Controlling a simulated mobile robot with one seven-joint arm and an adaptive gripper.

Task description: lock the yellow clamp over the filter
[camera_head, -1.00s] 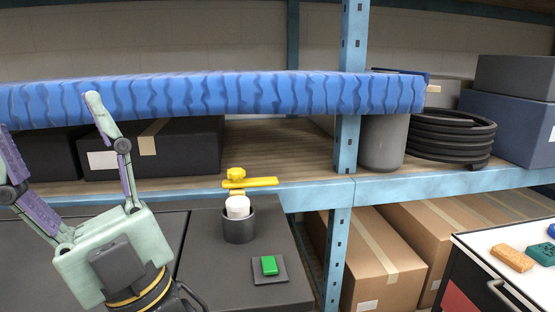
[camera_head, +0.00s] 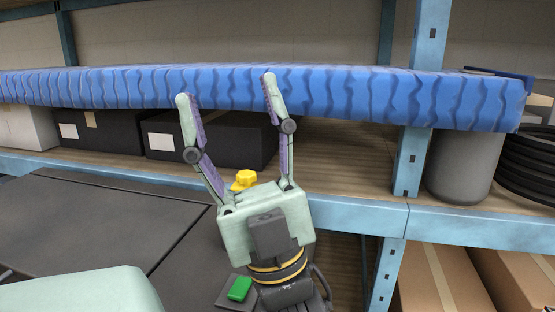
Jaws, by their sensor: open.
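The yellow clamp (camera_head: 244,179) shows only as its knob, just behind the palm of my gripper. The rest of the clamp, the white filter and its dark cup are hidden behind my gripper. My gripper (camera_head: 227,90) is open, with its two fingers spread and pointing up and away. Its fingertips overlap the blue wavy-edged slab in the picture; I cannot tell whether they touch it. Nothing is between the fingers. A green block (camera_head: 239,288) on a dark square plate (camera_head: 223,298) shows just left of my wrist.
The blue slab (camera_head: 330,95) spans the view above the clamp. Black boxes (camera_head: 205,140) stand on the shelf (camera_head: 345,190) behind. A blue upright (camera_head: 409,165) and a grey cylinder (camera_head: 465,165) are at right. The dark bench top (camera_head: 95,225) at left is mostly clear.

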